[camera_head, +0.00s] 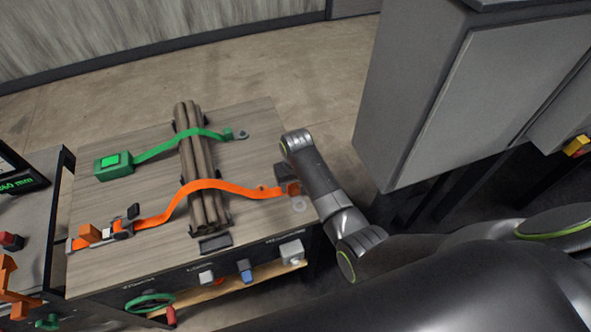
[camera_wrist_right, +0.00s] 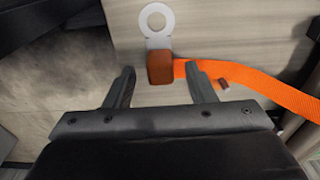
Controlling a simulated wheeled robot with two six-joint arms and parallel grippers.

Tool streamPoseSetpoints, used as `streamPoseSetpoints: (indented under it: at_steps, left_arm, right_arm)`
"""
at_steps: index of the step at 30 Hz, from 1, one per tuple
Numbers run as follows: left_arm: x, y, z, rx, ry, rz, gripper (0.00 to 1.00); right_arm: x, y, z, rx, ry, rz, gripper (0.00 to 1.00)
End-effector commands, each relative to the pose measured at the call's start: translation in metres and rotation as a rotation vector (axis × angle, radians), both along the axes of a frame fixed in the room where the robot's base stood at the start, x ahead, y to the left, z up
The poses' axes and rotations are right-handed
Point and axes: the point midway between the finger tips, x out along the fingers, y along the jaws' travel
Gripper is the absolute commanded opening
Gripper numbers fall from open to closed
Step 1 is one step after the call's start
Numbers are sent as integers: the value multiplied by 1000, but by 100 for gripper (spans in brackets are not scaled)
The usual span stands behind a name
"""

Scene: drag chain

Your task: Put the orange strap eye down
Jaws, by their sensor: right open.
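The orange strap (camera_head: 205,184) runs over the bundle of dark rods (camera_head: 196,165) to the table's right side. Its eye is a pale metal ring (camera_wrist_right: 156,20) on an orange end block (camera_wrist_right: 160,68); in the head view the ring (camera_head: 298,204) is near the table's right edge. The ring appears to lie flat on the tabletop. My right gripper (camera_wrist_right: 162,80) is open, its two fingers apart on either side of the orange block, without visible contact. In the head view the right gripper (camera_head: 289,180) is over the strap's end. My left gripper is not in view.
A green strap (camera_head: 170,147) crosses the rods farther back, with a green ratchet box (camera_head: 113,165) at its left end. An orange ratchet (camera_head: 100,232) sits at the table's left front. A grey cabinet (camera_head: 455,100) stands to the right. Bare tabletop (camera_head: 250,155) lies between the straps.

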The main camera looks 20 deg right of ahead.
Motion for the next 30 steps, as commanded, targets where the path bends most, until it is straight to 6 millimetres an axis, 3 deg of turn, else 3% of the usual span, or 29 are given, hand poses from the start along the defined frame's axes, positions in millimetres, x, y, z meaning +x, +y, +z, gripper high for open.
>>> streamPoseSetpoints:
  at_steps: [6,13,19,30]
  left_arm:
    - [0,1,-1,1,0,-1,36]
    - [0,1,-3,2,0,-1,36]
    - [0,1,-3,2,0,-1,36]
    - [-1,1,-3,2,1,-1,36]
  right_arm:
    - [-2,0,42,1,-4,1,50]
    - [-5,0,76,0,-2,1,50]
    - [-6,0,87,0,0,0,50]
    - [-6,0,87,0,1,0,50]
